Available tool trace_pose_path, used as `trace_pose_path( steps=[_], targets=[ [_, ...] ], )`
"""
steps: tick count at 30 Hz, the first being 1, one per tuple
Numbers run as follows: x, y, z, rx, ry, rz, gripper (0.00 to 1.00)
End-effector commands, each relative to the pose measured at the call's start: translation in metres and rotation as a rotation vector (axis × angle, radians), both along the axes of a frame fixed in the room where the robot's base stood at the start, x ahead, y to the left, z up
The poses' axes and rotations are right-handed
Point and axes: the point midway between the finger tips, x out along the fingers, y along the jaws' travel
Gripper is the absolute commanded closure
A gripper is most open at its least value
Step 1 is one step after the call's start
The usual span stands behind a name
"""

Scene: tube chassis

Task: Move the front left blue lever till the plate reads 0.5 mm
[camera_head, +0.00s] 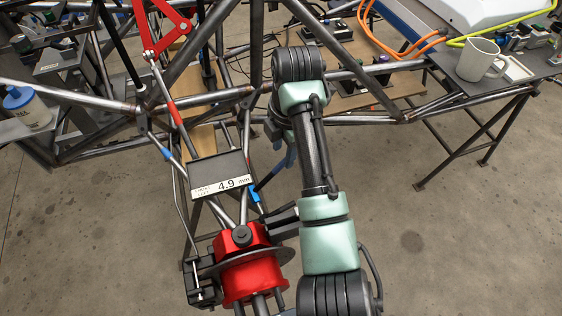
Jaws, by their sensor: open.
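The plate (204,172) is a dark panel with a white readout strip (233,184) that shows 4.9 mm. It sits on the tube chassis (172,95), left of the middle. Blue parts show around the plate: a blue piece (166,153) on a tube at its upper left, a blue piece (254,194) at its right edge, and another blue part (286,160) partly behind my arm. I cannot tell which one is the front left lever. My arm runs from the bottom right up to the upper middle. My gripper does not show; the arm's end is hidden.
A red hub with a disc (252,275) stands below the plate, close to my arm. A red bracket (160,25) is at the top. A white mug (479,60) stands on a side table at the right. A blue-capped bottle (27,106) is at the left. The right floor is clear.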

Motion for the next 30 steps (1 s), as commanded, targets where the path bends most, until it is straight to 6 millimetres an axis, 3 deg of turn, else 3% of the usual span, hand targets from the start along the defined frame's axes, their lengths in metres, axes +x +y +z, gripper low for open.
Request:
trace_pose_path(
  steps=[3,10,23,30],
  targets=[
    [0.002,0.002,-0.027,-0.001,0.003,0.001,0.53],
    [0.007,0.005,-0.061,-0.001,0.0,0.001,0.53],
    [0.009,0.005,-0.071,-0.001,-0.003,0.001,0.53],
    [0.009,0.005,-0.071,-0.001,-0.003,0.0,0.93]
  ],
)
